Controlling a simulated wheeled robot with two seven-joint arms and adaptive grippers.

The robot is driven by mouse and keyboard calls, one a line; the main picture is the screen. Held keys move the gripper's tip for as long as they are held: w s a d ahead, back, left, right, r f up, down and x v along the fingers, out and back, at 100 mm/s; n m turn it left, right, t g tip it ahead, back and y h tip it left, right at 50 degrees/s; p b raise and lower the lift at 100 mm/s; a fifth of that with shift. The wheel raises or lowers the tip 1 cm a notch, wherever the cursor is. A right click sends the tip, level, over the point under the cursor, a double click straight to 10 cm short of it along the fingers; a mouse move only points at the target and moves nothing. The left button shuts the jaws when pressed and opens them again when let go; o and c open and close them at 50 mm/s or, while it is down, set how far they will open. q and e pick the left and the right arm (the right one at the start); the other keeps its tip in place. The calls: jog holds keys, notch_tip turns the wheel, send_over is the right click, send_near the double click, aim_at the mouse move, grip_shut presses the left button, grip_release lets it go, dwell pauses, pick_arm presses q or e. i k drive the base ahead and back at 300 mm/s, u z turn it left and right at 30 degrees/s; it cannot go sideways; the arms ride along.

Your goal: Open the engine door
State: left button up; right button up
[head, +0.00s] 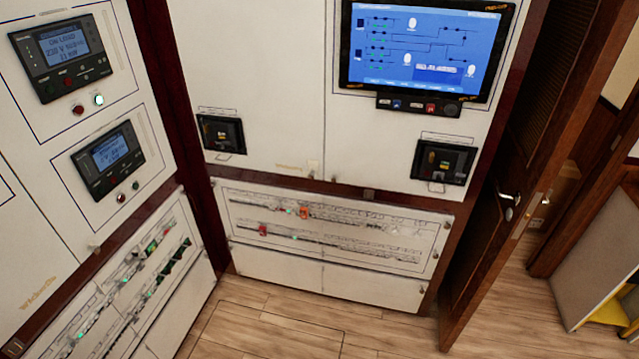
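A dark brown wooden door (497,165) with a louvred upper panel stands at the right in the head view, beside the white panel wall. It has a metal lever handle (509,203) and a lock plate on its edge. Its edge faces me and the door stands open, with floor and another space showing to its right. No label on it can be read, so I cannot tell whether it is the engine door. Neither of my grippers is in view.
White electrical cabinets (266,90) fill the left and middle, with a blue-screen monitor (425,45) and a low breaker row panel (335,225). The wood floor (270,325) in front is clear. A grey panel (600,250) and a yellow object (612,311) stand at the far right.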

aim_at(260, 65)
jog(key=u, duration=0.6)
jog(key=i, duration=0.5)
jog(key=u, duration=0.75)
jog(key=i, duration=0.75)
jog(key=z, duration=0.2)
